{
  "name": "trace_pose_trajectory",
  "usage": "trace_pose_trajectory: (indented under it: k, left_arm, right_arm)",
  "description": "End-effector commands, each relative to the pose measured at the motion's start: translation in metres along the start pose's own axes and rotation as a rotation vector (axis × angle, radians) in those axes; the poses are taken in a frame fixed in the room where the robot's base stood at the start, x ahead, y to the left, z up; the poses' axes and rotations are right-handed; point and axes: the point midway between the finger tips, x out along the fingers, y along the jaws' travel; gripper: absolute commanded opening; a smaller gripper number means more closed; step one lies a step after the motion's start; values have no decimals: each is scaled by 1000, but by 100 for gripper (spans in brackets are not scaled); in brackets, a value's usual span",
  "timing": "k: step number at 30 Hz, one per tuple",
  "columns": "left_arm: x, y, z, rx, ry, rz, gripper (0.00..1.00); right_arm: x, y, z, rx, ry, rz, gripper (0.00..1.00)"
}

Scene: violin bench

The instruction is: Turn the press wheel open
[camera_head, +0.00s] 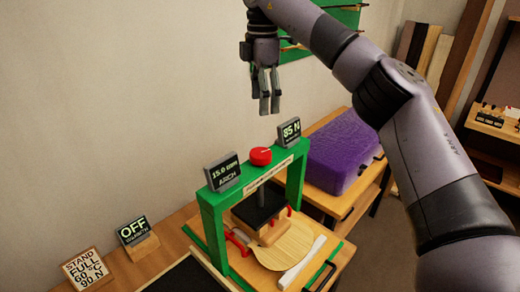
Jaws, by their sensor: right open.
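The press wheel (261,156) is a small red knob on the top beam of the green press (214,232). My right gripper (269,107) is above the wheel, pointing down, open and empty, with a clear gap between its fingertips and the wheel. Under the beam, a black press plate (258,207) sits above a wooden block. A pale wooden violin plate (288,247) lies on the base below, with red clamps around it. My left gripper is not in view.
Displays stand on the beam, reading 15.0 mm ARCH (223,173) and 85 N (290,132). A purple case (343,152) lies on the bench behind. A white strip (302,262) lies beside the violin plate.

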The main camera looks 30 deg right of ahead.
Motion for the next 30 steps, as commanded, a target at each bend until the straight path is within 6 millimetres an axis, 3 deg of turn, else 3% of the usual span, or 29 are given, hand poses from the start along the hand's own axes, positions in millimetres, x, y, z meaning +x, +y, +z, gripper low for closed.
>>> trace_pose_trajectory:
  k: [4, 9, 13, 20, 30]
  left_arm:
    - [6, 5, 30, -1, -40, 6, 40]
    - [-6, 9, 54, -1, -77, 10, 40]
    - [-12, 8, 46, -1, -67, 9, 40]
    - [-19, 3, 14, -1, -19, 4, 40]
    - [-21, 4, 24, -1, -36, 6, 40]
  right_arm:
    - [38, -1, 0, -2, 2, -5, 69]
    - [70, -1, 0, -2, -2, -5, 69]
    - [97, -1, 0, -2, -1, -4, 69]
    - [133, 0, 0, -1, 1, -2, 69]
    - [148, 0, -1, -1, 1, 1, 69]
